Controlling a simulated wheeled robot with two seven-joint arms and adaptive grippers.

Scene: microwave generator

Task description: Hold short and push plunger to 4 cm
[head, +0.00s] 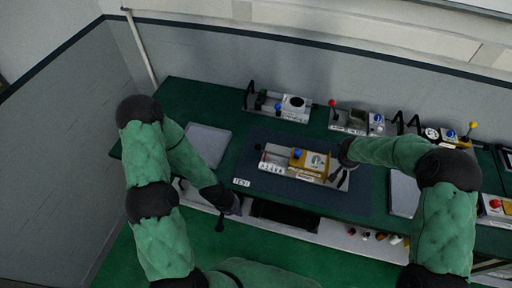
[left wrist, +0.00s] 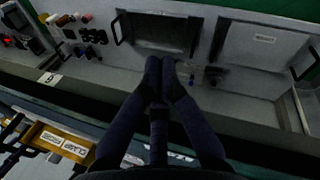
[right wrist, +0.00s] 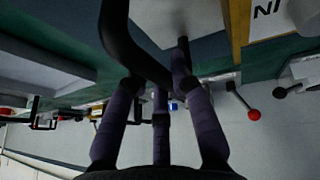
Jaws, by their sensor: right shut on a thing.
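The device on the dark mat (head: 240,160) is a grey unit with an ochre block (head: 297,158) and a blue knob on top. A small dark knob (head: 258,147) shows at its left end. I cannot tell which part is the short or the plunger, and I cannot read its scale. My right gripper (head: 345,155) is at the unit's right end, shut on a black curved handle (right wrist: 118,35), which shows close up in the right wrist view. My left gripper (head: 226,203) is shut and empty at the bench's front edge, apart from the device.
Other units stand along the back of the green bench, one with a red-knobbed lever (head: 332,103) and one with a yellow knob (head: 473,125). A grey plate (head: 207,143) lies left of the mat. Trays and small parts line the front shelf (head: 330,238).

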